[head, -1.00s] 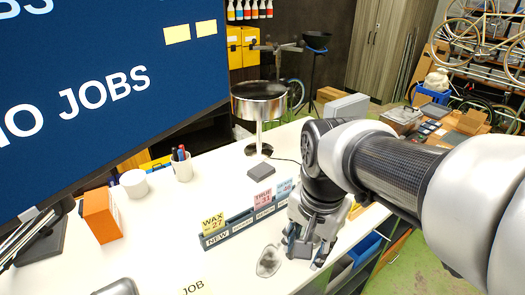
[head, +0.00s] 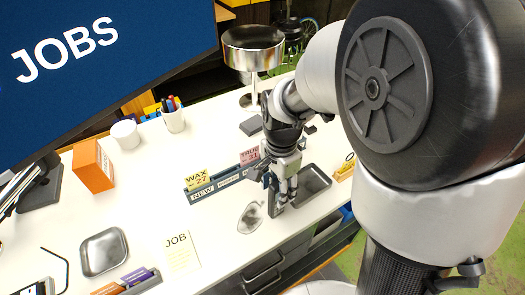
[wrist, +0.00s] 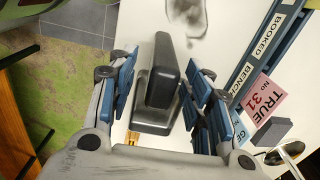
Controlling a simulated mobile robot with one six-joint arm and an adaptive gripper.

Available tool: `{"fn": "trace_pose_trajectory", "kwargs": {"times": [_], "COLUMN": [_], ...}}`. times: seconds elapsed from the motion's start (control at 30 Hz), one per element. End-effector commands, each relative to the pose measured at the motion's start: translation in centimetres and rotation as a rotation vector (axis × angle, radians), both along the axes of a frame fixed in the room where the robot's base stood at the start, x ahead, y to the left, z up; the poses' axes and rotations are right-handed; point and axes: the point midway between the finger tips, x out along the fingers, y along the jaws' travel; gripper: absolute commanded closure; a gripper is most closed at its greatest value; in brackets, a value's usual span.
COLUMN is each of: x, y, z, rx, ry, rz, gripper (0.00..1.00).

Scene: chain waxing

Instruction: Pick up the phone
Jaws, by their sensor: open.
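A dark grey slab with rounded edges, which looks like the phone (wrist: 164,78), stands out from a dark base in the wrist view. My gripper (wrist: 163,90) is open, with one blue-padded finger on each side of the slab and a gap showing on both sides. In the head view my gripper (head: 281,198) points down at the right part of the white table, beside the labelled rack. There the phone is mostly hidden by my gripper and cannot be told clearly.
The blue rack with cards (head: 225,180) stands just left of my gripper. A dark tray (head: 318,181) lies to the right, near the table edge. A grey smudge (head: 250,218) marks the table in front. The white table around the JOB sheet (head: 181,252) is mostly clear.

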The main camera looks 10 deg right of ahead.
Motion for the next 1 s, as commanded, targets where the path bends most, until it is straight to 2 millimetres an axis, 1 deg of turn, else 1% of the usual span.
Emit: {"fn": "trace_pose_trajectory", "kwargs": {"times": [0.03, 0.23, 0.4, 0.53, 0.63, 0.83, 1.0], "x": [0.0, 0.0, 0.0, 0.0, 0.1, 0.1, 0.1], "y": [0.0, 0.0, 0.1, 0.1, 0.1, 0.1, 0.0], "z": [-0.6, -1.9, -4.5, -6.0, -6.4, -6.3, -6.3], "rx": [0.001, 0.000, 0.000, 0.000, 0.000, 0.000, 0.000], "ry": [0.001, 0.001, 0.003, 0.002, -0.001, -0.001, -0.001], "rz": [0.000, 0.001, 0.001, 0.001, 0.001, 0.001, 0.001], "gripper": [0.54, 0.54, 0.54, 0.54, 0.54, 0.55, 0.66]}}
